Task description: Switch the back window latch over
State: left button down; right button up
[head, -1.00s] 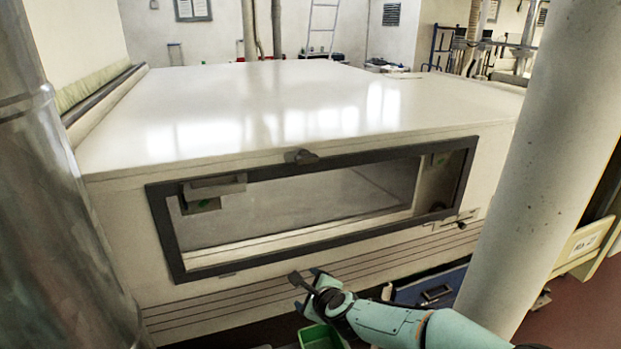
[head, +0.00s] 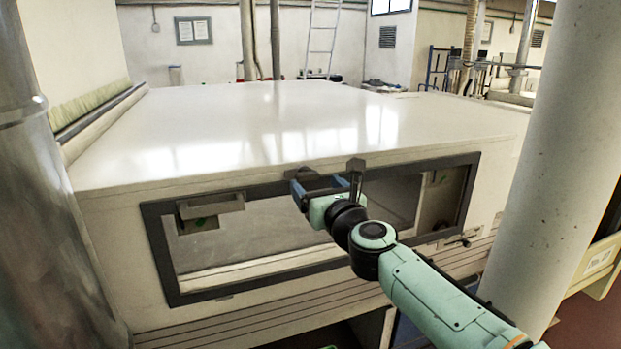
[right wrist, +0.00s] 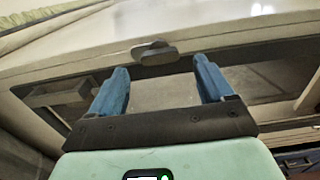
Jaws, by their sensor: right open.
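The window latch (right wrist: 153,53) is a small dark handle at the middle of the window's top edge. In the right wrist view its bar lies roughly along the dark window frame (right wrist: 62,82). In the head view the latch (head: 303,173) is partly hidden by my gripper. My right gripper (head: 320,184) is open and empty in front of the frame's top edge. In the right wrist view its blue fingers (right wrist: 162,80) stand apart, with the latch beyond and between them. I cannot tell any contact. My left gripper is not in view.
The window (head: 240,240) is in the front wall of a white tunnel housing with a broad, clear top (head: 250,125). A grey box (head: 210,207) is at the window's upper left. A thick pale column (head: 560,150) stands at right and a metal pipe (head: 50,220) at left.

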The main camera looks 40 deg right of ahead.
aim_at(309, 178)
jog(key=shift+p+x, duration=0.5)
jog(key=shift+x, duration=1.8)
jog(key=c, duration=1)
jog(key=shift+c, duration=0.2)
